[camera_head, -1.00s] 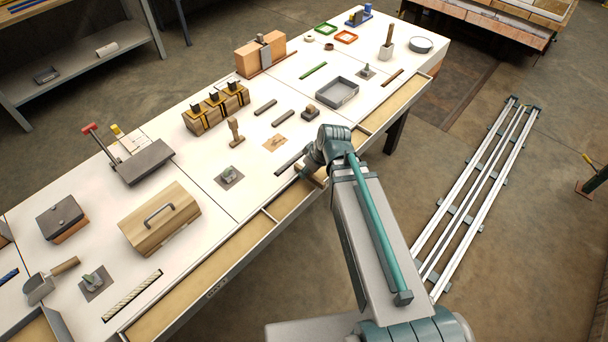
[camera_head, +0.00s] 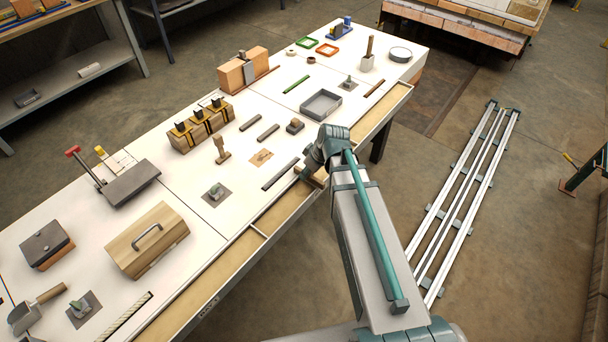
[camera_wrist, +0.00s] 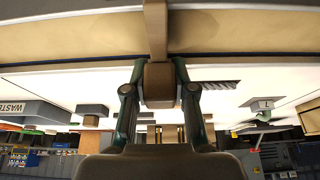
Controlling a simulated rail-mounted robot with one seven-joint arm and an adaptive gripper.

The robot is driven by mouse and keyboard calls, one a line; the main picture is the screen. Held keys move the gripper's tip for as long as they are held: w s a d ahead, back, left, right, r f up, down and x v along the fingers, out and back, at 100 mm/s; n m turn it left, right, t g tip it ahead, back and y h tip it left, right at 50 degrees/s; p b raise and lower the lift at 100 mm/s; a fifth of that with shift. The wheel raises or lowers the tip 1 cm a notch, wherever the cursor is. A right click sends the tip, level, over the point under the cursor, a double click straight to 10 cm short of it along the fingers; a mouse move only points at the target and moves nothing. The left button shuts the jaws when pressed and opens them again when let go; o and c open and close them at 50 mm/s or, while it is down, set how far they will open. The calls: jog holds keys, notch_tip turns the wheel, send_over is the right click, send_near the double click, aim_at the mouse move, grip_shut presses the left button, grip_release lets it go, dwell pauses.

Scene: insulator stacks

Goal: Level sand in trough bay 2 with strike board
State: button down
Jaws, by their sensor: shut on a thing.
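The sand trough (camera_head: 205,284) runs along the front edge of the white table, split by cross dividers (camera_head: 258,232). My gripper (camera_head: 313,177) is at the trough's edge, beyond that divider, and my arm hides part of the trough. In the wrist view my gripper (camera_wrist: 160,92) has both fingers closed on a brown block of the strike board (camera_wrist: 160,82). A brown bar runs from it across the tan sand (camera_wrist: 240,30); I cannot tell whether the board touches the sand. Which bay is number 2 cannot be read.
Near the trough lie a dark bar (camera_head: 281,173) and a small tool on a grey plate (camera_head: 215,193). A grey tray (camera_head: 322,104) and a wooden toolbox (camera_head: 147,240) stand on the table. White rails (camera_head: 465,205) lie on the open floor at right.

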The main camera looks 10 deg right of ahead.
jog(key=shift+w+d, duration=1.4)
jog(key=shift+d, duration=0.3)
jog(key=shift+w+d, duration=1.45)
jog(key=shift+d, duration=0.3)
jog(key=shift+w+d, duration=1.4)
jog(key=shift+d, duration=0.3)
jog(key=shift+w+d, duration=0.1)
jog(key=shift+d, duration=0.05)
notch_tip(320, 180, up, 6)
jog(key=p, duration=0.2)
jog(key=shift+p, duration=0.35)
